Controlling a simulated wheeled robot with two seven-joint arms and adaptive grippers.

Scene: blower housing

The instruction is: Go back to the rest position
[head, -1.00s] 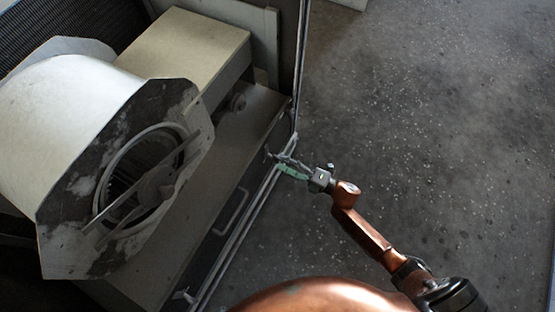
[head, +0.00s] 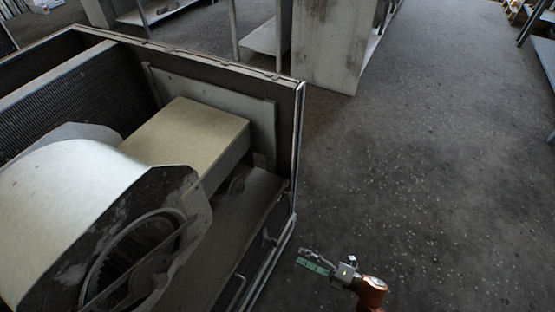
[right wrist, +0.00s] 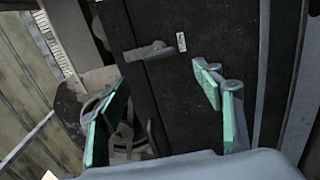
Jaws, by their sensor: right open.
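My right gripper (head: 314,262) shows at the bottom of the head view, just right of the front edge of the blower housing (head: 298,130). In the right wrist view its two green-padded fingers (right wrist: 165,105) stand apart with nothing between them. Beyond them is a dark panel (right wrist: 205,60) with a grey handle-like part (right wrist: 150,50) and a small white label. The white blower drum (head: 60,190) with its round fan opening sits inside the housing. My left gripper is not in view.
A beige box (head: 185,135) sits behind the blower inside the housing. The housing's rail lies close to the left of my right gripper. Grey floor (head: 430,170) is clear to the right. A pale cabinet (head: 332,45) and shelves stand at the back.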

